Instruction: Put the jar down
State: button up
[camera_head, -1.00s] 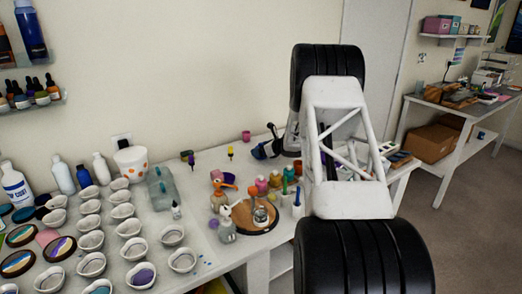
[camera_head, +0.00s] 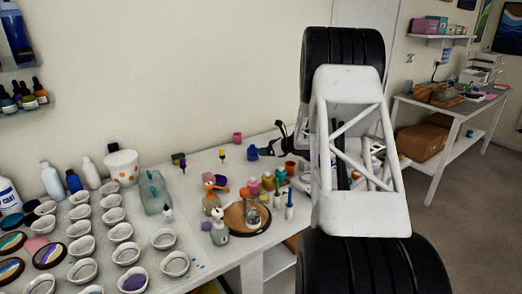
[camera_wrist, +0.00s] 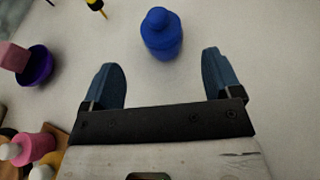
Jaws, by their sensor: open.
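A blue jar (camera_wrist: 161,36) with a narrower rounded top stands on the white tabletop in the wrist view. It also shows in the head view (camera_head: 252,153), toward the back of the table. My gripper (camera_wrist: 160,68) is open, with its two blue-grey fingers spread wide. The jar is beyond the fingertips, roughly centred between them, with bare table between it and the palm. Nothing is held. In the head view my gripper (camera_head: 279,142) is small and dark, just right of the jar, and my arm hides the table behind it.
A purple cup (camera_wrist: 36,66) and pink block lie left of my gripper. A yellow-and-black tool (camera_wrist: 95,7) is beyond the left finger. A round wooden board (camera_head: 234,222) with bottles stands nearer. Many white cups fill the table's left; table right of the jar is clear in the wrist view.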

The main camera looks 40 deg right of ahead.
jog(key=shift+v, duration=1.3)
jog(key=a+r+m+h, duration=0.5)
jog(key=a+r+m, duration=0.5)
jog(key=r, duration=0.2)
jog(key=s+a+r+m+g+h, duration=0.1)
jog(key=s+a+r+m+h, duration=0.3)
jog(key=s+a+r+m, duration=0.6)
jog(key=s+a+f+m+g+y, duration=0.1)
jog(key=s+a+f+m+g, duration=0.1)
jog(key=s+a+m, duration=0.5)
jog(key=s+a+f+m+g+y, duration=0.1)
jog(key=s+a+f+m+g, duration=0.1)
jog(key=s+a+m+g, duration=0.2)
jog(key=s+a+f+m+g+y, duration=0.1)
jog(key=s+a+f+m+g, duration=0.1)
jog(key=s+a+m, duration=0.7)
jog(key=s+a, duration=0.4)
jog(key=s, duration=0.6)
jog(key=s+a+g, duration=0.1)
jog(key=s+a, duration=0.3)
jog(key=s, duration=0.6)
jog(key=shift+a+f+m+y, duration=0.2)
jog(key=shift+f+m+y, duration=0.1)
jog(key=shift+f+m, duration=0.1)
